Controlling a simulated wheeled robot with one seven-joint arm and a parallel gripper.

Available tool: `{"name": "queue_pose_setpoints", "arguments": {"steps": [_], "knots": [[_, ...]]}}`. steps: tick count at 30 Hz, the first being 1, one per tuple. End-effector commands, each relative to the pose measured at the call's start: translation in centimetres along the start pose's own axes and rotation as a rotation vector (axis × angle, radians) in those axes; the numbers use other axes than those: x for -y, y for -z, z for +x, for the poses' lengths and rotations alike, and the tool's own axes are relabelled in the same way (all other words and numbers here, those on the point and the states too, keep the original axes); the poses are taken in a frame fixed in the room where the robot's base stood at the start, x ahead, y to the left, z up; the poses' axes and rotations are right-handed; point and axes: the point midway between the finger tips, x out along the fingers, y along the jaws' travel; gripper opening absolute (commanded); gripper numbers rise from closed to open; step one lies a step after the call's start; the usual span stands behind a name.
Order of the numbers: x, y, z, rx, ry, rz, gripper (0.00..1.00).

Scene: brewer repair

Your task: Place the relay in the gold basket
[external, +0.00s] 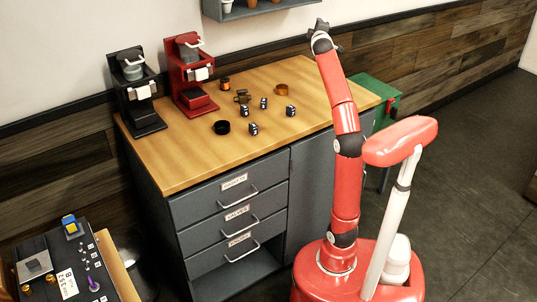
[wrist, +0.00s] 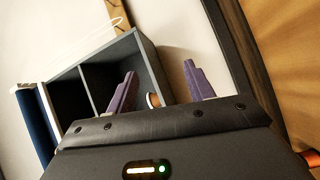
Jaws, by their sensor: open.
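A round gold-brown basket (external: 281,89) stands on the wooden counter, towards the back right. Several small black parts with white markings lie on the counter: one (external: 253,128) near the front, one (external: 245,110), one (external: 264,102), and one (external: 290,110) at the right. They are too small to tell which is the relay. My gripper (external: 319,25) is raised high above the counter's back right, far from the parts and basket. In the wrist view its two purple fingers (wrist: 160,86) are apart with nothing between them, facing the wall shelf.
A black round basket (external: 221,127) stands left of the parts. A black brewer (external: 137,90) and a red brewer (external: 190,75) stand at the counter's left. The grey wall shelf (wrist: 135,60) holds a pot. A small bench (external: 75,265) with parts is at lower left. The counter's front right is clear.

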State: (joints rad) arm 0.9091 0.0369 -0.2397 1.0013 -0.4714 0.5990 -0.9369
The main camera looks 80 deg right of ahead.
Motion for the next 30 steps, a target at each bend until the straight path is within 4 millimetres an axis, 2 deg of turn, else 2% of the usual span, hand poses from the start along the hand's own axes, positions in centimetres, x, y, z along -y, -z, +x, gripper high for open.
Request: {"name": "queue_pose_setpoints", "arguments": {"steps": [3, 6, 8, 10, 14, 17, 18, 21, 24, 27, 30], "knots": [[-3.6, 0.7, -1.1, -0.071, -0.281, -0.230, 0.53], [-5.5, 2.9, -3.0, -0.166, -0.484, -0.447, 0.53], [-5.7, 4.6, -4.4, -0.238, -0.589, -0.586, 0.53], [-4.9, 6.6, -6.2, -0.337, -0.693, -0.750, 0.53], [-0.6, 10.0, -9.5, -0.569, -0.829, -1.056, 0.53], [4.8, 11.4, -11.9, -0.787, -0.875, -1.278, 0.53], [7.2, 11.5, -12.9, -0.880, -0.880, -1.359, 0.53], [12.9, 10.7, -15.1, -1.110, -0.857, -1.522, 0.53], [17.3, 9.1, -16.8, -1.303, -0.808, -1.628, 0.53], [20.0, 7.7, -18.1, -1.434, -0.763, -1.684, 0.53], [21.3, 7.0, -18.6, -1.500, -0.736, -1.706, 0.53]]}}
